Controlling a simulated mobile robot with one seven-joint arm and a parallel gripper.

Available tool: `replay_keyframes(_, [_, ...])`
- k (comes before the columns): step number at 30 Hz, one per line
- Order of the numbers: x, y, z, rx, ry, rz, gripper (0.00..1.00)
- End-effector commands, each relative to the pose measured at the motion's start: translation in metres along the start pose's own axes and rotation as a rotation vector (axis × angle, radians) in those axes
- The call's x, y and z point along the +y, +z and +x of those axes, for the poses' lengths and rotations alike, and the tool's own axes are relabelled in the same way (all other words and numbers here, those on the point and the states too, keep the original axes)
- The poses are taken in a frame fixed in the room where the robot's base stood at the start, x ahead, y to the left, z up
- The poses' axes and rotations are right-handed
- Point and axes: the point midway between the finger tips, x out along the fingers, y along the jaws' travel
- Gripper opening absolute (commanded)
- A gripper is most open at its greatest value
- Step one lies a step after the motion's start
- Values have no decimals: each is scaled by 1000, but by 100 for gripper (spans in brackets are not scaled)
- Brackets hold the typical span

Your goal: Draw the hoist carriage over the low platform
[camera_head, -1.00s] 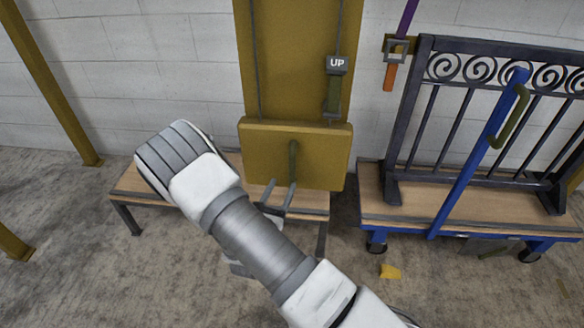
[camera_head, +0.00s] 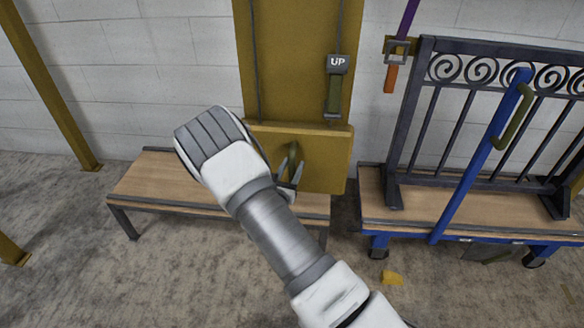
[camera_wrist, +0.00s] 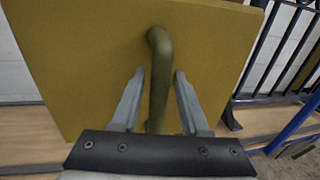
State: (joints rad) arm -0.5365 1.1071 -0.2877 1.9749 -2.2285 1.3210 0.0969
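The hoist carriage looks to be the ochre panel (camera_head: 328,160) at the foot of a tall ochre mast, with an olive bar handle (camera_head: 292,153) on its front. The panel (camera_wrist: 90,60) and handle (camera_wrist: 160,75) fill much of the wrist view. My gripper (camera_wrist: 158,78) is open, one finger on each side of the handle, with gaps visible between. In the head view my gripper (camera_head: 290,178) is in front of the panel, partly hidden by my arm. A low wooden-topped platform (camera_head: 150,180) stands below and left of the panel, partly hidden by my arm.
An "UP" tag (camera_head: 338,64) and olive lever hang on the mast. Ochre posts (camera_head: 55,95) stand left.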

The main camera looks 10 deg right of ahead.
Motion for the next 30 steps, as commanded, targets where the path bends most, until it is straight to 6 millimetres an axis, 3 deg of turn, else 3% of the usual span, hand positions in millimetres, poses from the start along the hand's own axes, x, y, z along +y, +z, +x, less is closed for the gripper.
replay_keyframes(1, [0,0,0,0,0,0,34])
replay_keyframes(7, [0,0,0,0,0,0,0])
replay_keyframes(30, [0,0,-1,0,0,0,0])
